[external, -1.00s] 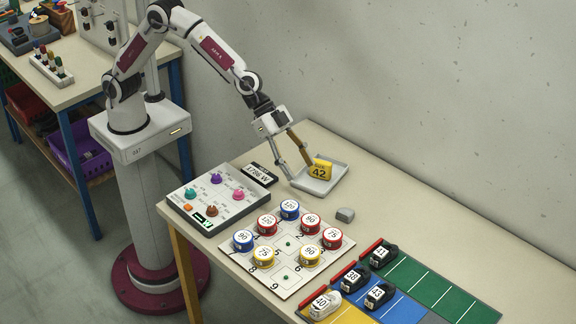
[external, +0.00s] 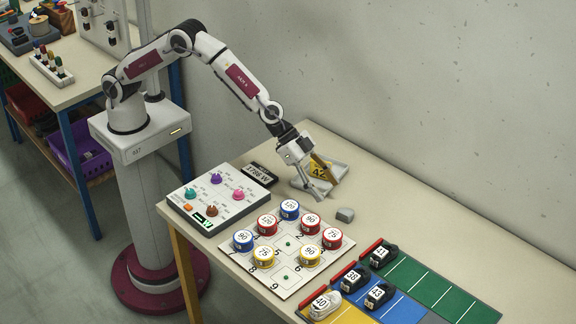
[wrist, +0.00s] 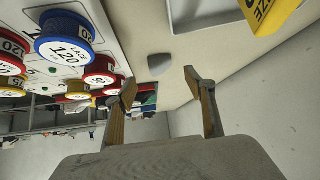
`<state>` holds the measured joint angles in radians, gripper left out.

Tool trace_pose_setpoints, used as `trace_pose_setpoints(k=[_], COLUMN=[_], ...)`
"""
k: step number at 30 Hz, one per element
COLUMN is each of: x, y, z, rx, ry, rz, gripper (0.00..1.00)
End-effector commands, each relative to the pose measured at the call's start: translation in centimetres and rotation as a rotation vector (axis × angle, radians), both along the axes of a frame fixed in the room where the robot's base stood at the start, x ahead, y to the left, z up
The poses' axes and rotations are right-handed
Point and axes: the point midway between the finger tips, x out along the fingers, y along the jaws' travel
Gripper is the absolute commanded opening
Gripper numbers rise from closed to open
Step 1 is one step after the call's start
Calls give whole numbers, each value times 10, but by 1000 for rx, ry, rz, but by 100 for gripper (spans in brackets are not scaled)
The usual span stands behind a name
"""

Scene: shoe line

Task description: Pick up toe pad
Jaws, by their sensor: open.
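The toe pad looks to be the small grey rounded block (external: 345,214) lying on the bench, right of the numbered board. It also shows in the wrist view (wrist: 159,64), beyond my fingertips and between their lines. My gripper (external: 319,189) is open and empty, up and left of the block in the external view and apart from it. In the wrist view both fingers (wrist: 160,80) are spread with nothing between them.
A grey tray (external: 341,172) with a yellow size 42 tag (external: 318,167) stands behind my gripper, partly hidden. The numbered board (external: 284,279) holds several lace spools. Shoes stand on coloured lanes (external: 435,283) at the right. Bench right of the tray is clear.

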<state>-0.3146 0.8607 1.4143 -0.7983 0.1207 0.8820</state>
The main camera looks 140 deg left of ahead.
Motion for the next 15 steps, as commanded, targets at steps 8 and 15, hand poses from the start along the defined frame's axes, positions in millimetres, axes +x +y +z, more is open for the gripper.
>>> trace_pose_setpoints(k=[8, 15], x=[8, 17], y=[1, 3], z=[-9, -18], rx=[-1, 0], ry=[1, 1], rz=[-1, -1], gripper=[54, 54])
